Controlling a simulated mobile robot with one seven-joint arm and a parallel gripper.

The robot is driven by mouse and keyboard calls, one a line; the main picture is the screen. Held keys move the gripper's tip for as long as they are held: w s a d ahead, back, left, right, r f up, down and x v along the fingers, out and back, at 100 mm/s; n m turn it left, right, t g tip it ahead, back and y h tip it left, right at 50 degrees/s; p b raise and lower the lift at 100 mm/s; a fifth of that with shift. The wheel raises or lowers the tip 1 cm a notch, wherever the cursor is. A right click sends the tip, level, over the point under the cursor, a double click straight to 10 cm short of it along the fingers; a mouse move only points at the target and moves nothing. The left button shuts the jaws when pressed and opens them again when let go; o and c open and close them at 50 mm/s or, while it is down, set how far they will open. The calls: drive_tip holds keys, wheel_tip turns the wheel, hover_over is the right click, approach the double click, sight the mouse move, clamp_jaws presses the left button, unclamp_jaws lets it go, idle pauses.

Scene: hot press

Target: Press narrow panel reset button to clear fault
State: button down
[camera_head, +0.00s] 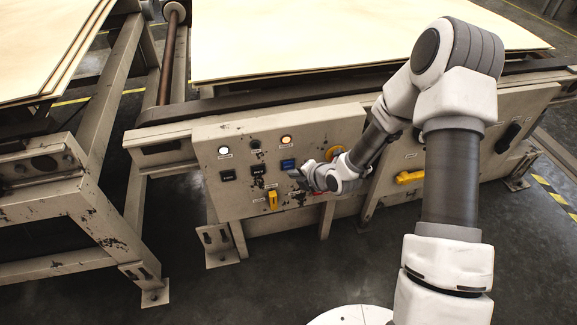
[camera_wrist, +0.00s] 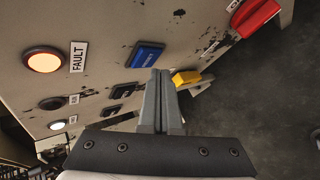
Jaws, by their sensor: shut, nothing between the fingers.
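The blue button (camera_head: 288,164) sits on the beige control panel (camera_head: 237,200), below a lit orange lamp (camera_head: 286,139). In the wrist view the blue button (camera_wrist: 145,55) has a label too blurred to read, and the lit lamp (camera_wrist: 43,62) is marked FAULT. My gripper (camera_head: 291,173) is shut and empty, its fingertips close to the blue button's lower edge. In the wrist view the shut fingertips (camera_wrist: 160,73) appear just below the button. I cannot tell whether they touch the panel.
Two black buttons (camera_head: 228,175) (camera_head: 257,169) are left of the blue one. A yellow selector (camera_head: 272,200) is below. A red handle (camera_wrist: 257,17) lies beyond the fingers in the wrist view. Pale boards (camera_head: 350,35) lie above the panel. A yellow handle (camera_head: 410,177) is further right.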

drive_tip(key=shift+w, duration=0.1)
idle(0.3)
drive_tip(key=shift+w+a+b, duration=0.15)
drive_tip(key=shift+w+b, duration=0.15)
drive_tip(key=shift+b, duration=0.1)
drive_tip(key=shift+w+a, duration=0.1)
drive_tip(key=shift+w, duration=0.25)
idle(0.4)
idle(0.4)
drive_tip(key=shift+s+d+b, duration=0.25)
drive_tip(key=shift+s+b, duration=0.3)
drive_tip(key=shift+s, duration=0.2)
drive_tip(key=s+b, duration=0.1)
drive_tip(key=s, duration=0.1)
drive_tip(key=s+d, duration=0.1)
drive_tip(key=s, duration=0.1)
drive_tip(key=shift+s+d+b, duration=0.2)
drive_tip(key=shift+s+b, duration=0.2)
